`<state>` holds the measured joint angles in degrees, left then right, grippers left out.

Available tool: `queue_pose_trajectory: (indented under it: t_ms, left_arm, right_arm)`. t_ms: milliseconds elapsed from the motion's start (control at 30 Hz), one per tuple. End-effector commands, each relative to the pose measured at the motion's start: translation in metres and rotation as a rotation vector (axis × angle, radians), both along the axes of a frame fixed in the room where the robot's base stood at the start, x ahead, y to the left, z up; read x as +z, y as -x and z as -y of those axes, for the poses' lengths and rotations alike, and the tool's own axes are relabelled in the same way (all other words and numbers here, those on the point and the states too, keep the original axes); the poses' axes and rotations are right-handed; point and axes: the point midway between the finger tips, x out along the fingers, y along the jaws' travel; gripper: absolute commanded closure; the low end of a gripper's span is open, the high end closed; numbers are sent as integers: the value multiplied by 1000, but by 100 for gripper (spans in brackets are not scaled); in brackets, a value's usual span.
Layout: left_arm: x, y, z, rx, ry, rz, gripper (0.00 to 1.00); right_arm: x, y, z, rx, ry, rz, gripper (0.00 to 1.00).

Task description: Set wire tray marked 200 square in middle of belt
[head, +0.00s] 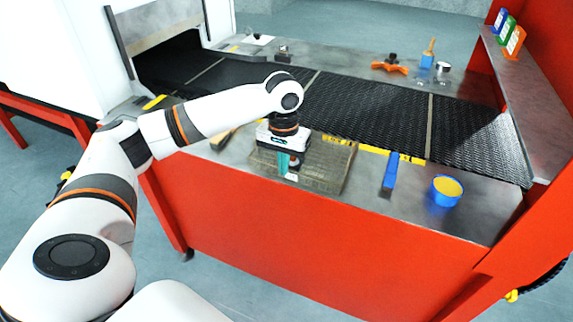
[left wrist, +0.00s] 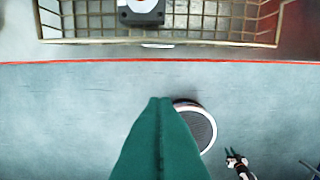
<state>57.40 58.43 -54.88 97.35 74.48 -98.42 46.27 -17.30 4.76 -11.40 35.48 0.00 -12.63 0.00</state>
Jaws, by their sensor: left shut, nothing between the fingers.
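A wire tray (head: 325,165) lies on the metal ledge in front of the belt. Its rim and mesh also show at the top of the left wrist view (left wrist: 210,25). A dark block with a white round face (left wrist: 141,8) shows at the tray there. My left gripper (head: 291,173) points down over the tray's left part in the head view. Its green fingers (left wrist: 160,105) are shut and empty; I cannot tell whether they touch the tray. No 200 mark is readable on it. The dark mesh belt (head: 360,105) runs behind the ledge. My right gripper does not show clearly.
On the front ledge are a blue tub with yellow contents (head: 446,190), a blue bar (head: 390,172) and yellow labels (head: 405,157). An orange item (head: 389,67) and a blue pot (head: 427,61) stand on the back ledge. The belt's visible stretch is clear.

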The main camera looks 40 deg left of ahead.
Motion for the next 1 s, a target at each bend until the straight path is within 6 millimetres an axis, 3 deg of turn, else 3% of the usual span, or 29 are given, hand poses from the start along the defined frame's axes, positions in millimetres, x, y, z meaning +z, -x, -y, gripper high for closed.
queue_pose_trajectory:
  t_ms: [367,600,1000]
  left_arm:
    - [-81,1,0,-2,-1,-2,100]
    - [-78,-31,-7,-1,0,3,100]
    - [-79,-39,-9,-3,-1,3,100]
  right_arm:
    - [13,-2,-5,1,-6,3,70]
    - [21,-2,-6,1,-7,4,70]
    - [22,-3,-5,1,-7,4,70]
